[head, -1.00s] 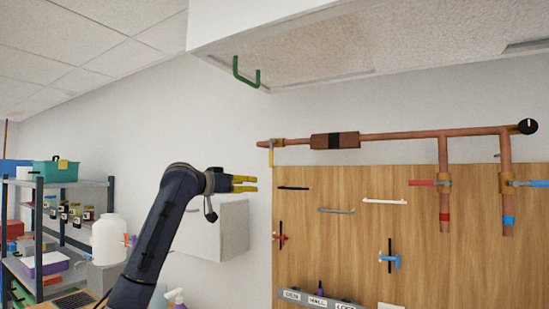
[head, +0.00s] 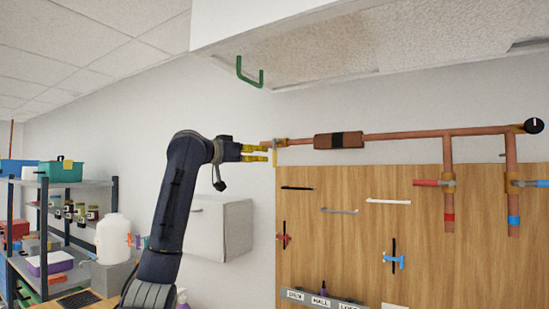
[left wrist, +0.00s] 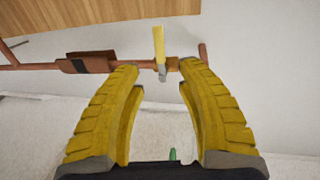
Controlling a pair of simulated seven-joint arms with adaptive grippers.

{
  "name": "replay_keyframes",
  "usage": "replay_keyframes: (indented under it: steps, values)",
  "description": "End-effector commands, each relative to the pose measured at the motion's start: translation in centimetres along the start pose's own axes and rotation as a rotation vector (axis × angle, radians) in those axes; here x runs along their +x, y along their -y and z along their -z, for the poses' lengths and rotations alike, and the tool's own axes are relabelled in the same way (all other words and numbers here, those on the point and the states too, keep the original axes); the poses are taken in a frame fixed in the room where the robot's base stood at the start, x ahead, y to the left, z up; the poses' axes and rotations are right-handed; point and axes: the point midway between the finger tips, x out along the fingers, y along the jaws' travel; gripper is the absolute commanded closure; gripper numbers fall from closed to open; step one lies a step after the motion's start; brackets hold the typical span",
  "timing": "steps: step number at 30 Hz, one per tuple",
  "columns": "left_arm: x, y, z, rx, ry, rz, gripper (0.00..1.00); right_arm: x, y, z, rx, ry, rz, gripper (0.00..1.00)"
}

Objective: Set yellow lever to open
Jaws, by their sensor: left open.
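The yellow lever (head: 274,155) hangs straight down from a valve at the left end of the copper pipe (head: 400,135), across the pipe's line. In the left wrist view the lever (left wrist: 158,45) shows beyond the fingertips, between them, joined to a grey valve stem. My left gripper (head: 257,153) is open and empty, its yellow fingers pointing right, just left of the lever. In the left wrist view its fingers (left wrist: 160,72) stand apart on either side of the lever's line. I cannot tell whether they touch anything. My right gripper is not in view.
A red lever (head: 428,183) and a blue lever (head: 530,183) sit on the pipe's downward branches. A wooden board (head: 350,235) carries hooks and handles. A white wall cabinet (head: 220,228) is behind my arm. A green handle (head: 250,75) hangs from the overhead unit.

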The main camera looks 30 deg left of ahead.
Motion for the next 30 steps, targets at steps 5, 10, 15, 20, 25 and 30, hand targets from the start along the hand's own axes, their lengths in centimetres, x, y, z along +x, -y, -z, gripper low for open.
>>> replay_keyframes:
  steps: [5,10,15,20,25,30]
  values:
    - [3.4,-0.2,0.0,-0.003,0.001,-0.003,0.63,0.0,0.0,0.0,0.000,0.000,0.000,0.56]
    - [5.9,0.0,0.0,-0.003,0.001,-0.001,0.63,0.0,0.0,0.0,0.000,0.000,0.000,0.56]
    - [7.7,0.0,0.0,-0.003,0.000,-0.001,0.63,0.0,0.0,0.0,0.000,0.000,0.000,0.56]
    - [8.7,0.0,0.0,-0.001,0.000,0.000,0.63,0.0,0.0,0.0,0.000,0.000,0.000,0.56]
    - [9.1,0.0,0.0,0.000,0.000,0.001,0.63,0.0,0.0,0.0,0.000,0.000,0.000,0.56]
    - [9.2,0.0,0.0,0.000,0.000,0.001,0.63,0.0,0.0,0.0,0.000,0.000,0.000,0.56]
